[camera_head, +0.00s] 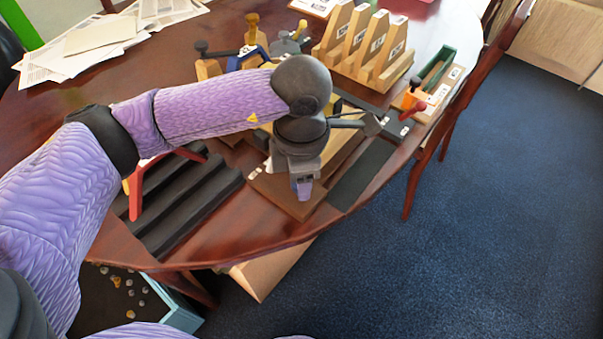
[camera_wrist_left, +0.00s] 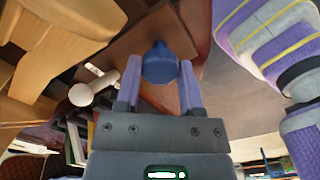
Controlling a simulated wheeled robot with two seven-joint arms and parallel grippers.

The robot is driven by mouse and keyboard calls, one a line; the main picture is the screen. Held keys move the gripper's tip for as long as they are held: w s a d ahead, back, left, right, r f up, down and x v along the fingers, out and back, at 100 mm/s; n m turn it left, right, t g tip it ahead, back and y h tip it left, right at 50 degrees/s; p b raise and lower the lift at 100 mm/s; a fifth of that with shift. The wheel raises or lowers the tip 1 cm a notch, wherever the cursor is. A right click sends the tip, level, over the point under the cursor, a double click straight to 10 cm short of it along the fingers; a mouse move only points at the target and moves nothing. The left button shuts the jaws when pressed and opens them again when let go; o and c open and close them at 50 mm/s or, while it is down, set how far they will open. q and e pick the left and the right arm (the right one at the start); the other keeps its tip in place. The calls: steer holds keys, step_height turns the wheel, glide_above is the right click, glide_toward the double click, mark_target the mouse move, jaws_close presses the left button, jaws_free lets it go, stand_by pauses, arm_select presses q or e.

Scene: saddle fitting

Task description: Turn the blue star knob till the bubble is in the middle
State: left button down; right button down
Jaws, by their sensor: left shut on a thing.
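The blue star knob (camera_wrist_left: 160,61) sits between the two fingers of my left gripper (camera_wrist_left: 160,78) in the left wrist view, with the fingers shut on its sides. In the head view my left gripper (camera_head: 303,187) points down at the near end of a brown wooden board (camera_head: 283,196), and it hides the knob there. I cannot make out the level's bubble in either view. My right gripper is in neither view.
Black stepped blocks (camera_head: 190,205) and a red bracket (camera_head: 137,188) stand left of the board. A dark strip (camera_head: 362,174) lies to its right, near the table edge. Wooden upright racks (camera_head: 368,45) and a green-handled tool (camera_head: 440,62) stand farther back. Papers (camera_head: 95,45) lie at upper left.

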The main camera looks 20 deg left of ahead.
arm_select(q)
steer(key=c, duration=0.5)
jaws_free()
steer(key=shift+c, duration=0.2)
steer(key=shift+o, duration=1.6)
step_height(320, 180, up, 10)
steer(key=p, duration=0.4)
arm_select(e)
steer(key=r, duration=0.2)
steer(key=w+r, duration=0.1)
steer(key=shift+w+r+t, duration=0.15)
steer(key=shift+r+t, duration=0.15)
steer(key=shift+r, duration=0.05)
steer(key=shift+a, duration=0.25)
